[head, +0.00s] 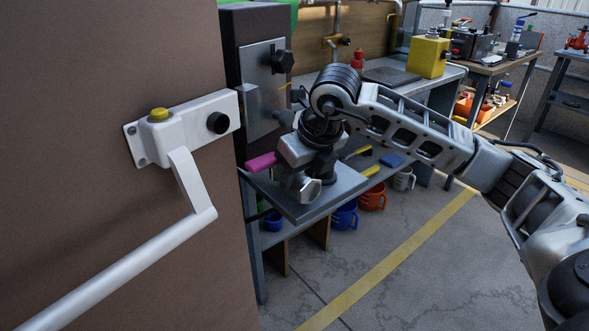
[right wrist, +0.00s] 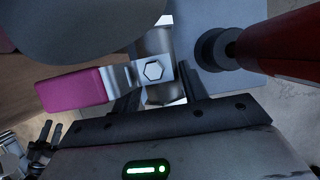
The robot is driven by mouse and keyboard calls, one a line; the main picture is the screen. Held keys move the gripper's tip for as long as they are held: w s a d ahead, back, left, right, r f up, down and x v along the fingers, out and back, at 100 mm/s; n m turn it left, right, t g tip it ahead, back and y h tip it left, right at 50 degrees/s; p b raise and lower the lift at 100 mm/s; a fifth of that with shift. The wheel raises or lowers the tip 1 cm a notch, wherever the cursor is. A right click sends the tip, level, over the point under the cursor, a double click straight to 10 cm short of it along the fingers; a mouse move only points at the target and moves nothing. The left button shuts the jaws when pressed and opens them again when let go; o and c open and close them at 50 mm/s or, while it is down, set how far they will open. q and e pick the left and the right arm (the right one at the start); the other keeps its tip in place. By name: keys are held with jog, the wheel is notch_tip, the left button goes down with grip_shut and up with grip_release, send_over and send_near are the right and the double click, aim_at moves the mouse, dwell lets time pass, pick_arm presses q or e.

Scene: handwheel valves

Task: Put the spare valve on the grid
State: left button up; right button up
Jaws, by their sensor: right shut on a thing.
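The spare valve (head: 306,189) is a metal body with a hexagonal end and a pink lever handle (head: 262,162). My right gripper (head: 314,168) comes down over it and is shut on it, just above a grey shelf-like surface (head: 290,208). In the right wrist view the valve's nut and metal body (right wrist: 153,70) sit between the fingers (right wrist: 158,98), with the pink handle (right wrist: 75,92) to the left. I cannot tell whether the valve touches the surface. I cannot make out the grid for sure. My left gripper is not in view.
A brown door with a white bar handle (head: 140,265) fills the left. A dark cabinet with a black knob (head: 282,61) stands behind the gripper. A yellow box (head: 428,57) stands on the bench. Cups sit below. A red cylinder (right wrist: 285,40) is close in the wrist view.

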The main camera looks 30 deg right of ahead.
jog(key=shift+w+a+r, duration=0.1)
jog(key=shift+w, duration=0.7)
jog(key=shift+f, duration=0.35)
jog(key=shift+f, duration=0.1)
jog(key=o, duration=1.3)
jog(key=shift+f, duration=0.1)
